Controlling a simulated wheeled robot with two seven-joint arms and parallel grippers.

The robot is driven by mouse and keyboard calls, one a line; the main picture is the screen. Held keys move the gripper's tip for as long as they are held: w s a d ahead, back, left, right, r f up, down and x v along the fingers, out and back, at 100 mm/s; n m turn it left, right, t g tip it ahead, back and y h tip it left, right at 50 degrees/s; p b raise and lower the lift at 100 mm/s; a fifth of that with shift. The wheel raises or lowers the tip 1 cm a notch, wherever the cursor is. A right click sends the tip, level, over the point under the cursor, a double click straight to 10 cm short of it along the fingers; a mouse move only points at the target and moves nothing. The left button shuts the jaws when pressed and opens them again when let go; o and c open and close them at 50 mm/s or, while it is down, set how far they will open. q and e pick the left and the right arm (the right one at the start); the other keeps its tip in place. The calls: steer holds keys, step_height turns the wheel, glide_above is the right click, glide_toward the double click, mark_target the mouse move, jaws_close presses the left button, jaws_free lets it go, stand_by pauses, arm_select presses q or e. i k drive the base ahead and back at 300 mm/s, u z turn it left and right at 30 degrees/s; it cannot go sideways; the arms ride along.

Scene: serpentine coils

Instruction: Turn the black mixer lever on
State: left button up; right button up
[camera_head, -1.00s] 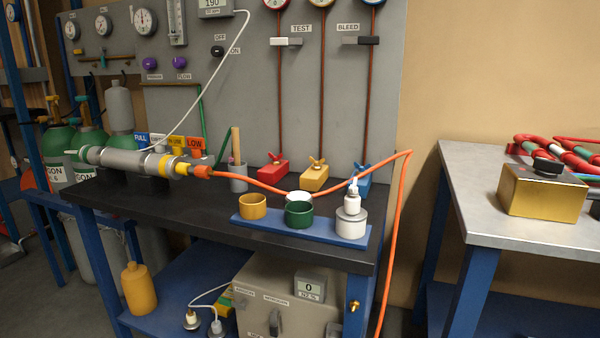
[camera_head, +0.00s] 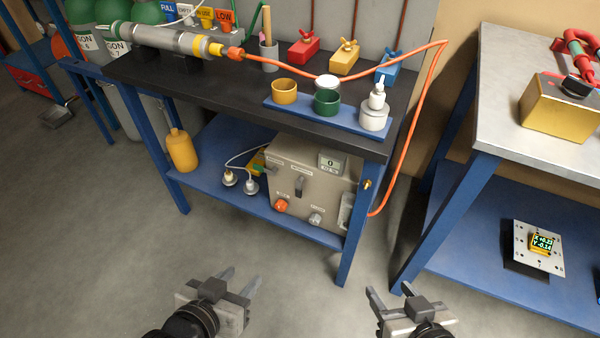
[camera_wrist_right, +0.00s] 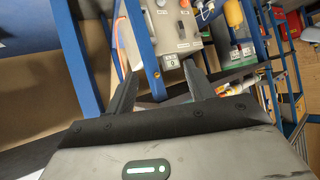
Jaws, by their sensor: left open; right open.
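The grey mixer box (camera_head: 283,160) stands on the blue lower shelf of the workbench, with a small display reading 0. A dark lever (camera_head: 300,186) sits on its front face, above an orange knob (camera_head: 281,205) and a pale knob (camera_head: 316,219). My left gripper (camera_head: 240,279) is open and empty, low in front of the bench and apart from the box. My right gripper (camera_head: 389,290) is open and empty, farther right and also apart from it. In the right wrist view the box (camera_wrist_right: 174,25) shows upside down beyond the open fingers (camera_wrist_right: 161,88).
The black benchtop (camera_head: 235,90) overhangs the box. A blue bench leg (camera_head: 353,240) stands at the shelf's right front. An orange hose (camera_head: 416,130) hangs beside it. The floor in front is free.

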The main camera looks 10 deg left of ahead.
mark_target(298, 190)
steer(key=k, duration=1.15)
steer(key=z, duration=0.05)
steer(key=i, duration=0.6)
steer(key=z, duration=0.45)
